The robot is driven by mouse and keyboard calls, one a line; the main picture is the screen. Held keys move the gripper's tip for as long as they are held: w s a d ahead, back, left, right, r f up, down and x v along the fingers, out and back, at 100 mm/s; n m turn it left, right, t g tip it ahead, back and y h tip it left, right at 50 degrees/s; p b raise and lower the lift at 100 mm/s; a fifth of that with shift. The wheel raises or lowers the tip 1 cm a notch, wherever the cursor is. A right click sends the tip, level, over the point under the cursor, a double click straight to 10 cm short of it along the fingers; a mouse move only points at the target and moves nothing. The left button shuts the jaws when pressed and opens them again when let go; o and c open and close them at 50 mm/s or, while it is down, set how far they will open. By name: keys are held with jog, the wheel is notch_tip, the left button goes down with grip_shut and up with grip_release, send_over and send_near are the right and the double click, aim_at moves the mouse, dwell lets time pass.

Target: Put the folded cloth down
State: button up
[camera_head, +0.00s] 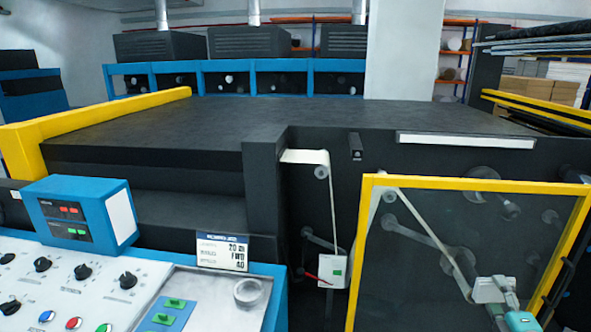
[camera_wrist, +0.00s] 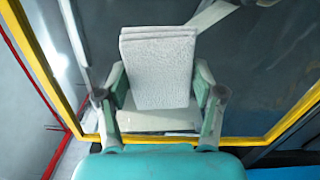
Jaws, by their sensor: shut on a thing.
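The folded cloth (camera_wrist: 158,65) is light grey-white, with several layers showing at its top edge. In the wrist view it stands upright between the two fingers of my gripper (camera_wrist: 161,88), which is shut on it. In the head view my gripper (camera_head: 497,292) is at the lower right, in front of the yellow-framed clear panel (camera_head: 366,260).
The control desk (camera_head: 75,290) with knobs and buttons stands at the lower left. A grey metal tray (camera_head: 215,308) on it holds a clear round item (camera_head: 248,292) and a blue plate with green switches (camera_head: 167,314). A small sign (camera_head: 222,250) stands behind the tray.

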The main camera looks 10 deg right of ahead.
jog(key=w+a+f+m+g+h, duration=0.1)
jog(key=a+f, duration=0.2)
jog(key=f, duration=0.6)
jog(key=w+a+f+m+h, duration=0.1)
jog(key=a+f+h, duration=0.15)
jog(key=f, duration=0.65)
jog(key=s+a+f+n+y, duration=0.1)
jog(key=a+f+n+y, duration=0.1)
jog(key=a+f, duration=0.4)
jog(key=s+a+f+n+t+y, duration=0.1)
jog(key=a+f+y, duration=0.3)
jog(key=a, duration=1)
jog(key=s+a+f+n+y, duration=0.2)
jog(key=s+a+f+y, duration=0.1)
jog(key=a+f, duration=0.5)
jog(key=shift+s+a+f+n+t, duration=0.15)
jog(key=shift+s+a+n+t, duration=0.2)
jog(key=shift+a, duration=0.55)
